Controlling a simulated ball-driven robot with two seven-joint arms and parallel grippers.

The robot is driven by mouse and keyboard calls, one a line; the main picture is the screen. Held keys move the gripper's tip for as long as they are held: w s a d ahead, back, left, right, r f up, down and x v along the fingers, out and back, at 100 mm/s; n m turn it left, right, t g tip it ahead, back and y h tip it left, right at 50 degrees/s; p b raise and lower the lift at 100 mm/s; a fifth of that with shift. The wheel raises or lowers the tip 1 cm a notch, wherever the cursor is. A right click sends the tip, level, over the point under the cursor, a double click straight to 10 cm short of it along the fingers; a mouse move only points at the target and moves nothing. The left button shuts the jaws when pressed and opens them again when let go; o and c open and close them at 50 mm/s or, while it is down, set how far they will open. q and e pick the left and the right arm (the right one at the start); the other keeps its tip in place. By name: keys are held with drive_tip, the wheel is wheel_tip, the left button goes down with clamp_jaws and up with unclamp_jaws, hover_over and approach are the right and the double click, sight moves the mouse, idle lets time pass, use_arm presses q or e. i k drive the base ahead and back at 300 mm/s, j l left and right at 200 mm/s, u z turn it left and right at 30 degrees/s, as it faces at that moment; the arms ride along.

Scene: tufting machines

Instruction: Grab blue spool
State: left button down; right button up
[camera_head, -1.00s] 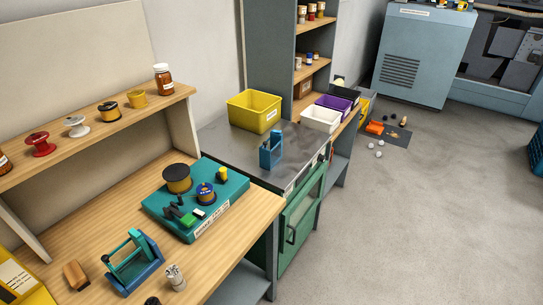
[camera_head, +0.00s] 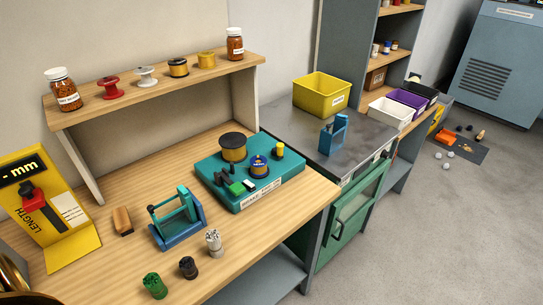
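A small blue spool (camera_head: 259,166) with some yellow on it stands upright on a teal board (camera_head: 285,184), on the wooden workbench. A larger dark-topped spool with a yellow winding (camera_head: 233,148) stands just behind and left of it. A small yellow piece (camera_head: 280,150) is to its right, and small green and black parts (camera_head: 235,186) are to its front left. Nothing touches the blue spool from above. Neither of my grippers shows in the view.
A shelf (camera_head: 165,92) above the bench holds red, white, black-yellow and yellow spools between two jars. A blue stand (camera_head: 178,232), wooden block (camera_head: 122,220), bundled pieces (camera_head: 214,243) and yellow length gauge (camera_head: 50,205) occupy the front left. A yellow bin (camera_head: 321,96) stands right.

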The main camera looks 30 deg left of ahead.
sight(258, 163)
drive_tip(key=i+l+u, duration=0.15)
drive_tip(key=u, duration=0.2)
drive_tip(key=i+l+u, duration=0.15)
drive_tip(key=u, duration=0.25)
